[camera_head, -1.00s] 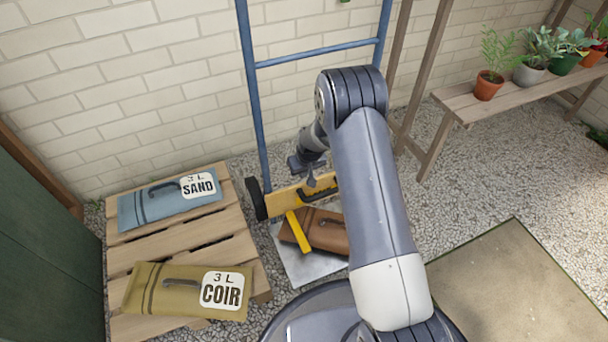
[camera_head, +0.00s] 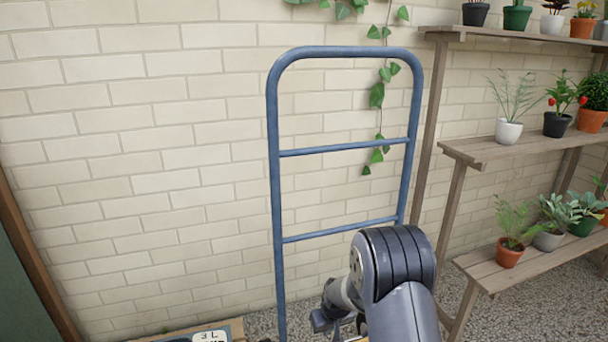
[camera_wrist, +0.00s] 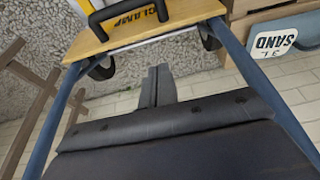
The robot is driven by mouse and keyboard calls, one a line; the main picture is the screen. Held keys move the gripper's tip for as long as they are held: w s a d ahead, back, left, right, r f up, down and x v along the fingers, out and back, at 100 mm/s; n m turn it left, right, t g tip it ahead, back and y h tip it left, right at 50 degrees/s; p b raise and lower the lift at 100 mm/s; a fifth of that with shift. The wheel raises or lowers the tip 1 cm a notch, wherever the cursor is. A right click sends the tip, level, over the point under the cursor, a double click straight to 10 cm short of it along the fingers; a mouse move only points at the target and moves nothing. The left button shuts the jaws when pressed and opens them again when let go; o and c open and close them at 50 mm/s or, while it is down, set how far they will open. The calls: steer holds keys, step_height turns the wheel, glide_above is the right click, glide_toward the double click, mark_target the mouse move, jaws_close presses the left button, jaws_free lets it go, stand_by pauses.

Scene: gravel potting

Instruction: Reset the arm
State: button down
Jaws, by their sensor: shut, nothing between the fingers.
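My gripper (camera_head: 324,318) shows at the bottom of the head view, past my arm's dark elbow, in front of the blue hand truck (camera_head: 274,170). In the wrist view my gripper's fingers (camera_wrist: 158,82) are together and hold nothing. No contact between gripper and truck is visible. The truck's lower part is cut off in the head view.
Plant shelves (camera_head: 480,150) with potted plants stand at the right. A brick wall (camera_head: 150,150) with a hanging vine (camera_head: 377,95) is behind. Gravel (camera_head: 540,305) is bare at lower right.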

steer(key=s+d+b+x, duration=0.1)
steer(key=b+x, duration=0.5)
steer(key=x, duration=0.7)
steer(key=shift+a+f, duration=0.3)
steer(key=shift+a, duration=0.1)
